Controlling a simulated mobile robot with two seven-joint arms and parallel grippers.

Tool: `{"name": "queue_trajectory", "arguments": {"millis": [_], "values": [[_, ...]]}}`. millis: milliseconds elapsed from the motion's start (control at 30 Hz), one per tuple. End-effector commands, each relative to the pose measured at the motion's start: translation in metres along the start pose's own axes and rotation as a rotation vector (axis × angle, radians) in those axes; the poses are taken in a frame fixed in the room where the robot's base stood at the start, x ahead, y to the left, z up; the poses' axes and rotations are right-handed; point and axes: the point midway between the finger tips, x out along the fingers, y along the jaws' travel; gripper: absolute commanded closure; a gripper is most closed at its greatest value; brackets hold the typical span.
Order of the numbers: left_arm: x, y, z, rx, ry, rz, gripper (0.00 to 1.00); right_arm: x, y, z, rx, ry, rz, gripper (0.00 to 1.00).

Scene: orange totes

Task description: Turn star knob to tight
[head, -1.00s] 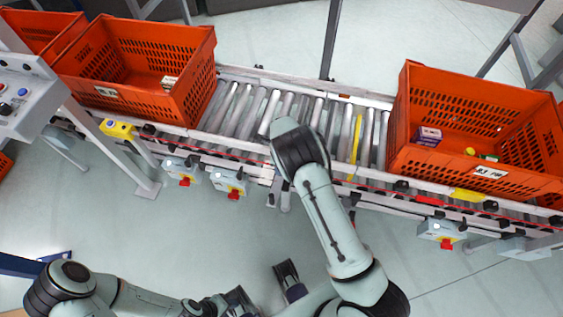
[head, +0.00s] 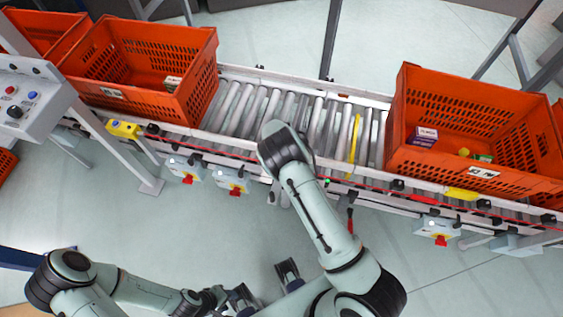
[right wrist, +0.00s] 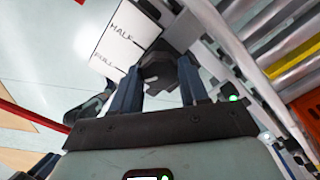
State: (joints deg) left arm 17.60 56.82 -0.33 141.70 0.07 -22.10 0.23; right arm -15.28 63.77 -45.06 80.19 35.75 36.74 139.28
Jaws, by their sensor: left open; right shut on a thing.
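In the right wrist view, the black star knob (right wrist: 158,62) sits between the two fingers of my right gripper (right wrist: 161,82), which is shut on it. The fingers cover part of the knob's sides. A white label (right wrist: 126,36) reading HALF and FULL lies just beyond the knob, to its upper left. In the head view my right arm hides the knob and the right gripper. My left gripper (head: 264,284) is open and empty at the bottom of the head view, over the floor and away from the conveyor.
A roller conveyor (head: 258,108) runs across the head view. Orange totes stand on it at left (head: 190,88) and right (head: 415,100), with small items inside. A grey control box (head: 32,98) is at far left. Open floor (head: 240,225) lies in front.

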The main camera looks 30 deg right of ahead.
Motion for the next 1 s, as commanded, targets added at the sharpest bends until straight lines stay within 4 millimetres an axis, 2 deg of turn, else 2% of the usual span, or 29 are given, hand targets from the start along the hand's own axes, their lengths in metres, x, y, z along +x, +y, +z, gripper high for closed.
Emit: {"name": "queue_trajectory", "arguments": {"millis": [467, 500, 533, 567, 867, 1000], "values": [[-0.001, 0.0, 0.0, 0.0, 0.0, 0.0, 0.57, -0.001, 0.0, 0.001, 0.014, -0.004, 0.0, 0.86], [-0.001, 0.0, 0.0, 0.0, 0.0, 0.0, 0.57, -0.001, 0.0, 0.001, 0.013, -0.004, 0.0, 0.43], [-0.001, 0.0, 0.0, 0.0, 0.0, 0.0, 0.57, -0.001, 0.0, 0.001, 0.013, -0.004, 0.0, 0.33], [-0.001, 0.0, 0.0, 0.0, 0.0, 0.0, 0.57, -0.001, 0.0, 0.001, 0.013, -0.004, 0.0, 0.3], [-0.001, 0.0, 0.0, 0.0, 0.0, 0.0, 0.57, -0.002, 0.0, 0.001, 0.011, -0.002, 0.0, 0.3], [-0.002, 0.001, 0.0, 0.0, 0.001, 0.0, 0.57, -0.015, 0.0, 0.002, 0.011, -0.004, -0.001, 0.3]]}}
